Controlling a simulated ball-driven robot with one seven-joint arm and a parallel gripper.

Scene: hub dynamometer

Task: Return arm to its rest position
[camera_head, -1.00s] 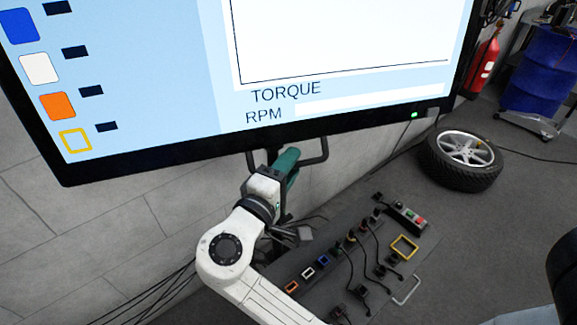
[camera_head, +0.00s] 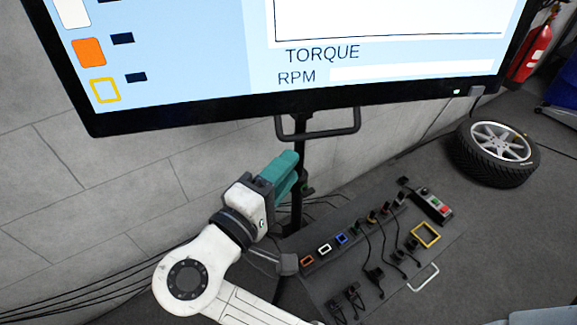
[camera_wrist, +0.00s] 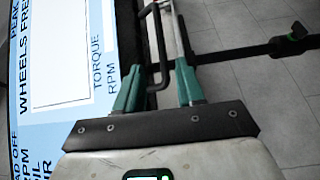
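My white arm reaches up from the bottom of the head view, its elbow joint at lower left. My gripper (camera_head: 292,168) has teal fingers and is raised in front of the monitor stand, below the screen. In the wrist view my gripper (camera_wrist: 160,78) shows its two teal fingers spread apart, with nothing held between them. A dark handle (camera_head: 345,131) under the screen shows beyond the gripper, apart from it in the head view. It also shows in the wrist view (camera_wrist: 160,72), behind the gap between the fingers.
A large monitor (camera_head: 400,86) fills the top. A grey panel (camera_head: 385,262) with coloured sockets, plugs and cables lies at lower right. A wheel (camera_head: 497,153) lies beyond it, and a red extinguisher (camera_head: 531,52) is at far right. Cables run along the floor at lower left.

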